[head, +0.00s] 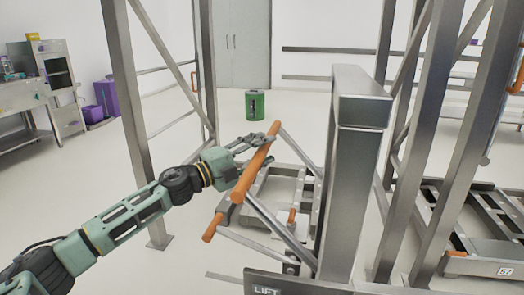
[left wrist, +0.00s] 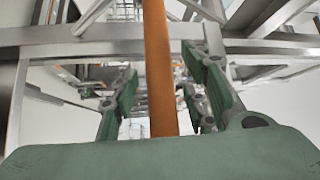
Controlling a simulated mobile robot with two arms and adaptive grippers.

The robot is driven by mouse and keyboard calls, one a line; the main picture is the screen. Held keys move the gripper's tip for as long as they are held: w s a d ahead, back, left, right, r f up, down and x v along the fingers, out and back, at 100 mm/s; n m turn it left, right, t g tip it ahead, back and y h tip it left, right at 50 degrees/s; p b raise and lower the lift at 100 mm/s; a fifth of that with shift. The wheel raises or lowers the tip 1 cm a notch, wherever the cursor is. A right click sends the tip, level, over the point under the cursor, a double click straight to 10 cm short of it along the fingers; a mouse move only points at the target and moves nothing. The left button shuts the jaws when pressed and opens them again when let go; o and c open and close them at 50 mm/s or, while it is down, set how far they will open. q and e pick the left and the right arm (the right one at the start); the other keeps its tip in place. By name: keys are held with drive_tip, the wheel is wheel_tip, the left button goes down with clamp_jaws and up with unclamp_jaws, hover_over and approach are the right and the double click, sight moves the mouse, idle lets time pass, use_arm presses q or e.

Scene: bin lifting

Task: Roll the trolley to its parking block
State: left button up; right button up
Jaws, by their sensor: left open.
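The trolley (head: 262,216) is a low metal frame standing on the floor inside the lift structure. An orange push bar (head: 254,165) rises at its near side on grey struts. My left gripper (head: 254,143) is open at the upper part of this bar. In the left wrist view the orange bar (left wrist: 158,70) runs lengthwise between the green finger pads (left wrist: 165,95), which stand apart on both sides of it. I cannot tell whether a finger touches it. I cannot pick out a parking block. My right gripper is not in view.
A grey lift column (head: 352,180) and slanted steel posts (head: 440,130) stand close on the right. Another steel post (head: 138,120) stands at the left. A green bin (head: 258,104) stands behind. A rail frame marked 57 (head: 484,262) lies at the right. Open floor (head: 100,180) lies left.

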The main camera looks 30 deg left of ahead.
use_arm(q)
drive_tip(key=shift+c, duration=0.7)
clamp_jaws()
drive_tip(key=shift+a, duration=0.15)
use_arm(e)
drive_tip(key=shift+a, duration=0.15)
